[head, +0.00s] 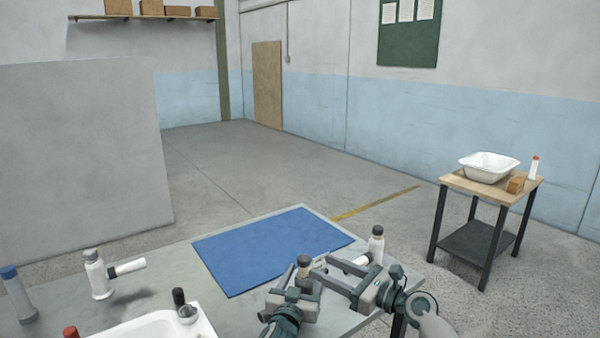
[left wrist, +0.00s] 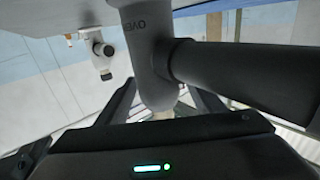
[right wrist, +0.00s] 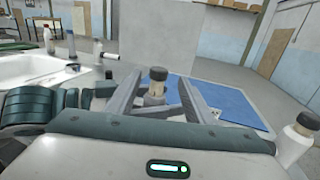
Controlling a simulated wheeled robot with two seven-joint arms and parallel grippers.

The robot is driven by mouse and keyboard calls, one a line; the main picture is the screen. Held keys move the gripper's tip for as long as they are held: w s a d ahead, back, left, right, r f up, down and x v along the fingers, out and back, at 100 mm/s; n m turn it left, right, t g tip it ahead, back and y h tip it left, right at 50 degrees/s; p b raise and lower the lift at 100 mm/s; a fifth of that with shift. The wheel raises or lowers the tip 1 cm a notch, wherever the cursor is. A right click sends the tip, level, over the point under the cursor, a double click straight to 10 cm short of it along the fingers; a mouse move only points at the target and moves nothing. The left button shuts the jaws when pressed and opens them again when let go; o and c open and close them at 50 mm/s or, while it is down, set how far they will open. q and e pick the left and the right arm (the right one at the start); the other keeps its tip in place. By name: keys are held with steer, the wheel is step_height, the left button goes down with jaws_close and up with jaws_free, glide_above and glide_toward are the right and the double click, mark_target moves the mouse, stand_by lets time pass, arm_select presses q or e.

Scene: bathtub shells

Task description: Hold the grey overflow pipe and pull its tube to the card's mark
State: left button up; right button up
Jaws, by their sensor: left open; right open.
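The grey overflow pipe (left wrist: 148,50) stands close before my left gripper (head: 302,282), its body between the open fingers in the left wrist view. Its thick dark tube (left wrist: 245,75) runs to the right there, and the view is upside down. In the head view the pipe's dark cap (head: 304,260) shows between my grippers; its lower body is largely hidden. My right gripper (head: 322,266) is open, reaching in from the right. In the right wrist view the capped pipe (right wrist: 155,90) appears between its fingers; contact is unclear. I cannot make out the card.
A white pipe (head: 376,243) stands just behind my right gripper. A white tub (head: 155,328), another white pipe (head: 98,275) and a blue-capped tube (head: 18,295) stand to the left. A side table (head: 458,181) is at the far right.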

mark_target(302, 285)
arm_select(q)
steer(key=v, duration=1)
steer(key=shift+d, duration=0.1)
